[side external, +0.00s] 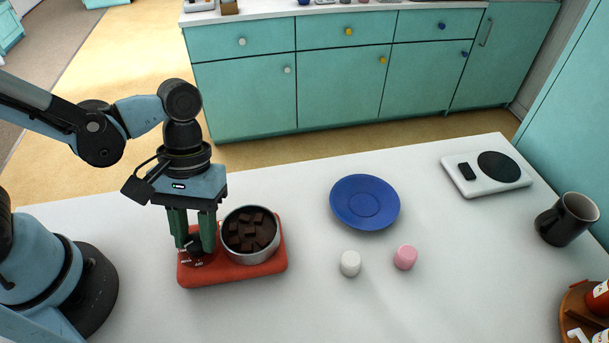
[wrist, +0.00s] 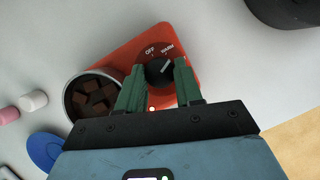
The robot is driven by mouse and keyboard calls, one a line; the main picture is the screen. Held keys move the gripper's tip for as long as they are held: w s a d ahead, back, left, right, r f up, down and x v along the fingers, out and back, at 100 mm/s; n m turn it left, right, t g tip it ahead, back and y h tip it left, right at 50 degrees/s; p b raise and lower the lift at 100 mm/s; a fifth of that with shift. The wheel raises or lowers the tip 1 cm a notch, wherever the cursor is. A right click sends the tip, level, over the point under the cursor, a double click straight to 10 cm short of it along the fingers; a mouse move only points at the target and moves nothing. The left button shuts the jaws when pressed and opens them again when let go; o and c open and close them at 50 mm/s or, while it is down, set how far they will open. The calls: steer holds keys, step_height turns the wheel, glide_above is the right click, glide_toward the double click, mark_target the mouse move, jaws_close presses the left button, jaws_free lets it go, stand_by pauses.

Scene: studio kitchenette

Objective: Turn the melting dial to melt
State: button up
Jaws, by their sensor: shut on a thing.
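The melting dial (side external: 194,243) is a black knob on a red warmer base (side external: 240,272). It also shows in the wrist view (wrist: 157,72), where a pale pointer line slants up and right, toward the WARM label rather than OFF. Any melt label is hidden or too small to read. My gripper (side external: 196,247) points down, its green fingers on either side of the dial, shut on it; the fingers also show in the wrist view (wrist: 159,66). A metal pot (side external: 250,236) of dark chocolate chunks stands on the base, close beside the fingers.
A blue plate (side external: 365,201), a white marshmallow-like piece (side external: 350,263) and a pink one (side external: 405,257) lie to the right. Farther right are a white hot plate (side external: 487,173), a dark mug (side external: 567,219) and a wooden tray (side external: 573,300). The front middle counter is clear.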

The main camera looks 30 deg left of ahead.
steer(key=shift+m, duration=0.4)
steer(key=o, duration=1)
steer(key=shift+o, duration=0.2)
steer(key=v, duration=1.2)
steer(key=shift+d, duration=0.2)
steer(key=shift+r, duration=0.1)
